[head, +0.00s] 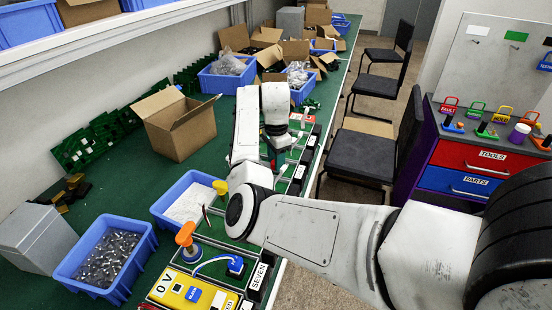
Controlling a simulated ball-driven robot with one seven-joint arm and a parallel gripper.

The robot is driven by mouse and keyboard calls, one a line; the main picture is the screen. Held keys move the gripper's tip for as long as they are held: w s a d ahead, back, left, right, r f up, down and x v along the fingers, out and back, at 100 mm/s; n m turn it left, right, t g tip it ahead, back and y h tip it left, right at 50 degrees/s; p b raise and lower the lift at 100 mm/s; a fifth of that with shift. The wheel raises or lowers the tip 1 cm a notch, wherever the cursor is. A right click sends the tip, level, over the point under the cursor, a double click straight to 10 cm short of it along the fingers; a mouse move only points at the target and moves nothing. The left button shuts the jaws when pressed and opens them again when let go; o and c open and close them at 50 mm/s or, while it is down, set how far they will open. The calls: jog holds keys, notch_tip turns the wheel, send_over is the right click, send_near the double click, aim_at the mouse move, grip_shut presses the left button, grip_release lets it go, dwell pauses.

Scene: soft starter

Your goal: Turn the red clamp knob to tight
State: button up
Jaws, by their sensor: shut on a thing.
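My gripper (279,143) hangs down over the row of small panels along the right edge of the green bench, far from the camera and small in the head view. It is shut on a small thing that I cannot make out. I cannot pick out the red clamp knob; my wrist and gripper cover part of that row. A small red and white piece (307,118) shows just right of my gripper, but I cannot tell what it is.
A drawer cabinet (480,160) is at right.

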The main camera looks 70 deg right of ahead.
jog(key=shift+m, duration=0.3)
jog(key=o, duration=1)
jog(key=shift+o, duration=0.2)
notch_tip(320, 180, up, 11)
jog(key=shift+b, duration=0.3)
jog(key=shift+f, duration=0.1)
dwell(0.4)
